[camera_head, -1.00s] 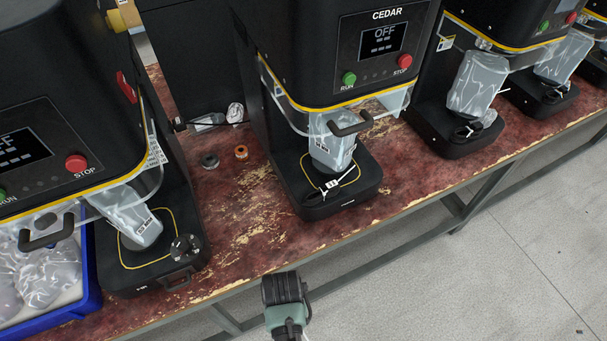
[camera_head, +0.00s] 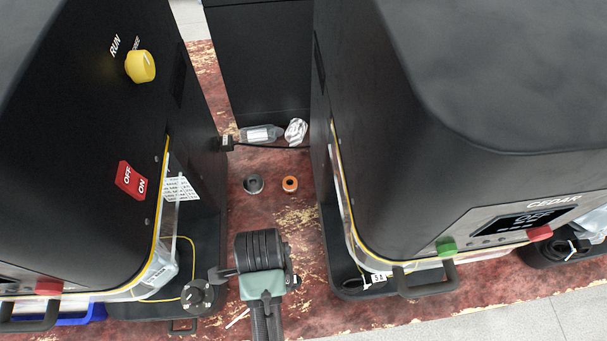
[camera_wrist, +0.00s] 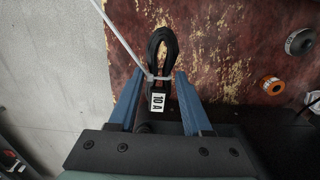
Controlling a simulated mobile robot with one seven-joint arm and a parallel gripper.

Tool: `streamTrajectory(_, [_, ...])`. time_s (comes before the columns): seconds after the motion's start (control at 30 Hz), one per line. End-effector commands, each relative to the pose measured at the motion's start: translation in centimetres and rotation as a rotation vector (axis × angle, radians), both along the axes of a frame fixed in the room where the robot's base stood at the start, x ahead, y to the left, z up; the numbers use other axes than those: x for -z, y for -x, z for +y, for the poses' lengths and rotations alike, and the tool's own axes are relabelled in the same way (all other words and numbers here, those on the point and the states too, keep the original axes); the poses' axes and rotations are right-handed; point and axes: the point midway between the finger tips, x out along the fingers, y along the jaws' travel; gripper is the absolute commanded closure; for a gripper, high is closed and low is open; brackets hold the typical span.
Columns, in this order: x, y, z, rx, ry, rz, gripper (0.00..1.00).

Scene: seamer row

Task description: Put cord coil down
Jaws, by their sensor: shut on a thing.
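The cord coil (camera_wrist: 160,48) is a black looped cord with a white tie and a white "10 A" tag. In the wrist view it sits between the blue-grey fingers of my gripper (camera_wrist: 158,88), which are shut on it. The coil points out past the fingertips, above the worn red bench top (camera_wrist: 220,45). In the head view my gripper (camera_head: 262,265) is over the bench between two black machines. It hides most or all of the coil there. How far the coil is above the bench cannot be told.
A black machine (camera_head: 90,150) stands close on the left and another (camera_head: 440,130) on the right. A grey-black roll (camera_head: 253,183) and an orange roll (camera_head: 290,184) lie behind my gripper. Farther back lie a clear-and-black item (camera_head: 262,135) and a crumpled bag (camera_head: 296,132). Bare bench lies between.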

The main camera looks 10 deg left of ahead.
Motion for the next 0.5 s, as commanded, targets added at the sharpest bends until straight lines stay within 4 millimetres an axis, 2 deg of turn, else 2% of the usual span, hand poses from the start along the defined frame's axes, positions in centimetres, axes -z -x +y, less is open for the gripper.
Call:
streamTrajectory(0.13, [0.9, 0.0, 0.0, -0.002, 0.001, 0.002, 1.00])
streamTrajectory(0.3, [4.0, 0.0, 0.0, -0.004, 0.001, 0.003, 1.00])
streamTrajectory(0.5, [6.1, 0.0, 0.0, -0.003, 0.000, 0.000, 1.00])
